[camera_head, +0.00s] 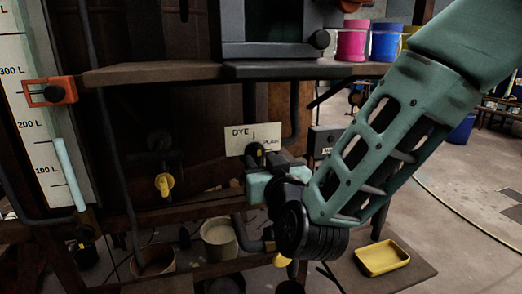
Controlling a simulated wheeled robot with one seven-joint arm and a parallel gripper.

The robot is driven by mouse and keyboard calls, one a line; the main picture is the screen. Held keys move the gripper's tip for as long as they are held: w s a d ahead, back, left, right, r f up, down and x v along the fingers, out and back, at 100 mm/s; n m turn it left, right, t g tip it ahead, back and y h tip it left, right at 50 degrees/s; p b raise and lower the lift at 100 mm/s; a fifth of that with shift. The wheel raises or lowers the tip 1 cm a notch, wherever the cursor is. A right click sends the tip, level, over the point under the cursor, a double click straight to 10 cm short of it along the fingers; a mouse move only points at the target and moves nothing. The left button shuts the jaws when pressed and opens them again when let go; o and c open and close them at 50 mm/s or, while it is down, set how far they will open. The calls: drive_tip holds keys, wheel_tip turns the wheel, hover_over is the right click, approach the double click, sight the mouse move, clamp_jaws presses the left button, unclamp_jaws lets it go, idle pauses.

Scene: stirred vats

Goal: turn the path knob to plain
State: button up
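A pale label plate (240,139) in the middle of the head view reads "DYE" on its left, with smaller lettering, seemingly "PLAIN", at its lower right. A short dark mark stands between the two words. A dark round knob (255,149) shows at the plate's lower edge, just above my gripper. My gripper (262,170) is right in front of the knob's lower part and covers what lies below the plate. I cannot tell whether the fingers touch the knob or are closed on it. The knob's pointing direction is not clear.
A dark shelf (190,72) runs above the plate. A yellow-handled valve (164,184) is to the left, beside a level gauge (45,130) with an orange clamp (50,92). Buckets (219,238) and a yellow tray (382,258) stand below. Pink and blue tubs (385,42) stand upper right.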

drive_tip(key=shift+x, duration=0.85)
clamp_jaws()
